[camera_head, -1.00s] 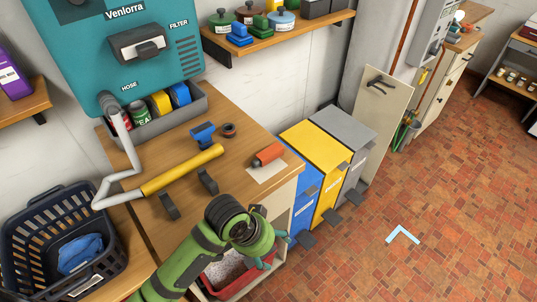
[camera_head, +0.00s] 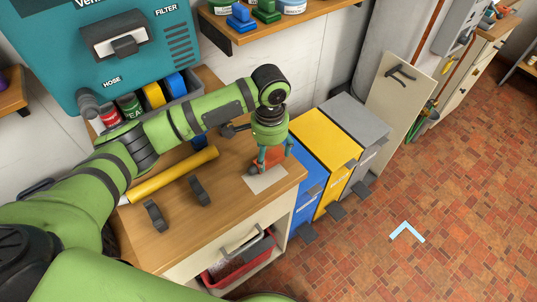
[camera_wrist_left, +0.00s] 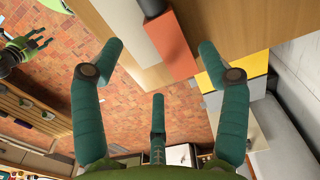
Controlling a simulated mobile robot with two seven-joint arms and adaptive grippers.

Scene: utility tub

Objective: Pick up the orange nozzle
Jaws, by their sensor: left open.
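The orange nozzle (camera_head: 273,156) lies on the wooden bench top at the edge of a white card (camera_head: 265,180). In the head view my left gripper (camera_head: 271,160) is over it and partly hides it. In the left wrist view the orange body of the nozzle (camera_wrist_left: 173,47) and its dark end show between the spread teal fingers of the left gripper (camera_wrist_left: 160,65). These fingers are open and not closed on the nozzle. My right gripper (camera_wrist_left: 28,45) shows small at the left of the wrist view, its fingers spread, over the floor.
A yellow tube (camera_head: 172,178) and two dark hooks (camera_head: 155,216) are on the bench left of the nozzle. Blue, yellow (camera_head: 325,140) and grey bins stand right of the bench. A red tub (camera_head: 235,262) is below the drawer. The brick floor at right is clear.

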